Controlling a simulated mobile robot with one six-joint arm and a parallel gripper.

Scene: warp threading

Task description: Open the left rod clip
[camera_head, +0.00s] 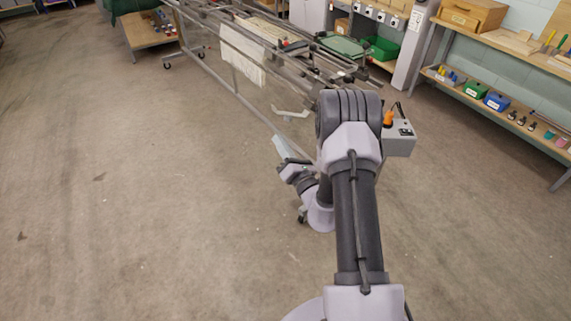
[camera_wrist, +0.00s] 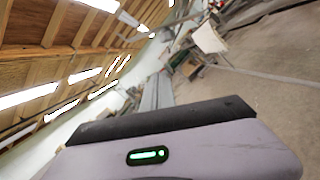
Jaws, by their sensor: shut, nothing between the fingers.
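A long metal frame (camera_head: 240,66) with rods along its top runs from the upper left toward the middle of the head view, and a pale cloth (camera_head: 243,54) hangs on it. I cannot make out the left rod clip; it is too small or hidden. My arm covers the near end of the frame. My gripper (camera_head: 283,148) is low in front of that end, apart from the top rods, and is shut and empty. The wrist view shows its pale body (camera_wrist: 215,150) with a dark edge and a green light, tilted toward the ceiling and room.
Shelves with small bins (camera_head: 495,101) stand at the right. A low wooden table (camera_head: 145,33) is at the back left. The floor (camera_head: 120,190) at left is clear.

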